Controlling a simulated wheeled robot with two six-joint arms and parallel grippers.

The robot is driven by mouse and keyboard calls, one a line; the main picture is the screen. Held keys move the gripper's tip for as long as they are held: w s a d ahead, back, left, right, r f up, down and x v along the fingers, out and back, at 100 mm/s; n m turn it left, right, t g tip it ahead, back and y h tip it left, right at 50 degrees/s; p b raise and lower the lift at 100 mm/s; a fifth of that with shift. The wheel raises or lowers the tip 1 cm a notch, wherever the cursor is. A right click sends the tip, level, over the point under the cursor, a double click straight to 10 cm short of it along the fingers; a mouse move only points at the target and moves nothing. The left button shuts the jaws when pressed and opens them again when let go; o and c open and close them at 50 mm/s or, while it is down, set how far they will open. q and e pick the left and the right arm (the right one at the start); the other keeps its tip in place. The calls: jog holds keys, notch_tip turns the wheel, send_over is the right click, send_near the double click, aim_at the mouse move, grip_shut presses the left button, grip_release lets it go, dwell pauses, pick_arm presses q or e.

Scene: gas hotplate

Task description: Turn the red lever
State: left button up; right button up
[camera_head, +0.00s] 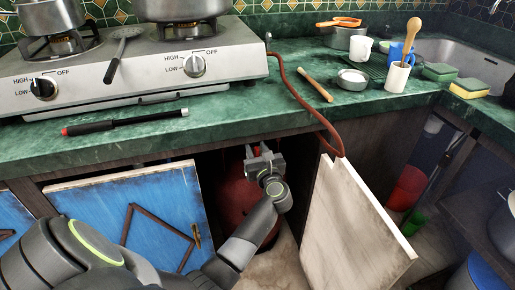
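A red gas cylinder (232,192) stands in the dark open cabinet below the counter. My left gripper (257,150) is in the cabinet opening, in front of the cylinder's upper part and just under the counter edge. Its two fingers look apart, with nothing clearly seen between them. I cannot make out the red lever; the gripper and the shade under the counter cover that area. My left forearm hides part of the cylinder's front. My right gripper is not in view.
A pale open door (350,225) stands right of my gripper, and a blue door (125,215) is on the left. The green counter (225,120) overhangs the opening. A reddish-brown hose (300,98) hangs over its edge. The gas hotplate (130,72) stands above.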

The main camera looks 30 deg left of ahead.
pick_arm(q)
jog(key=shift+c, duration=0.3)
grip_shut()
